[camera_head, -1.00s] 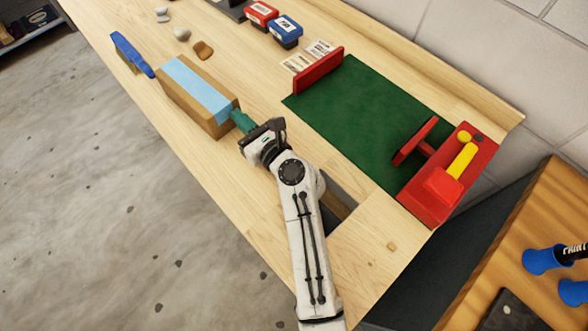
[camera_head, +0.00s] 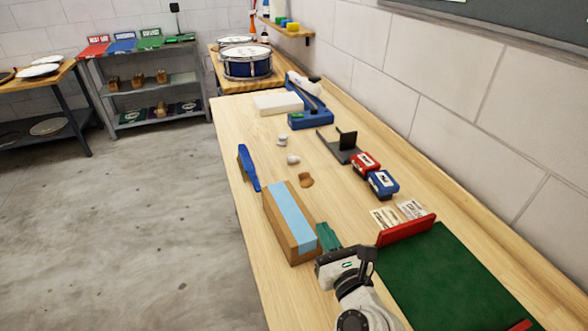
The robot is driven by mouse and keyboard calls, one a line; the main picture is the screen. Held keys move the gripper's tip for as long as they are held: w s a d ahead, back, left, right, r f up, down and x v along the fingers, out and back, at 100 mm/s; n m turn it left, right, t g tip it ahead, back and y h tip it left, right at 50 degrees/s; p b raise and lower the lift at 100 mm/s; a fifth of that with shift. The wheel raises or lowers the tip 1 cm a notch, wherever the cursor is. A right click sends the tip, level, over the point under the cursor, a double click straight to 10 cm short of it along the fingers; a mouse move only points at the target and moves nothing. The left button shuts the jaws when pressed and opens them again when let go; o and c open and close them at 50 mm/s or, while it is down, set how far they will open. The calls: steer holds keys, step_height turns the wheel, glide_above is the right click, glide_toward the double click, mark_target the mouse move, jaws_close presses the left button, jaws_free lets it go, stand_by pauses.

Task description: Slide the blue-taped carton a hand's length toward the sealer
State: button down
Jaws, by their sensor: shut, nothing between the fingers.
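The blue-taped carton (camera_head: 279,229) is a long brown box with a light blue strip (camera_head: 290,217) along its top. It lies on the bench near the left edge. My gripper (camera_head: 325,237) is at the carton's near right end, its teal fingers shut and empty. The fingertips are at or very close to the carton's side; I cannot tell whether they touch. A long blue device (camera_head: 312,118) with a pale lever lies at the far end of the bench; I cannot tell for sure whether it is the sealer.
A blue tool (camera_head: 248,167) lies at the left edge just beyond the carton. Small stones (camera_head: 292,159) and a brown piece (camera_head: 306,180) lie beyond it. Red (camera_head: 366,163) and blue boxes (camera_head: 383,184) stand right. A green mat (camera_head: 450,275) with a red bar (camera_head: 406,230) lies nearer.

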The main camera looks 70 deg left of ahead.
steer(key=b, duration=0.9)
glide_above(293, 191)
steer(key=d, duration=0.2)
steer(key=shift+r, duration=0.1)
steer(key=shift+w+a+r+b, duration=0.15)
steer(key=shift+a+b, duration=0.3)
steer(key=shift+a, duration=0.55)
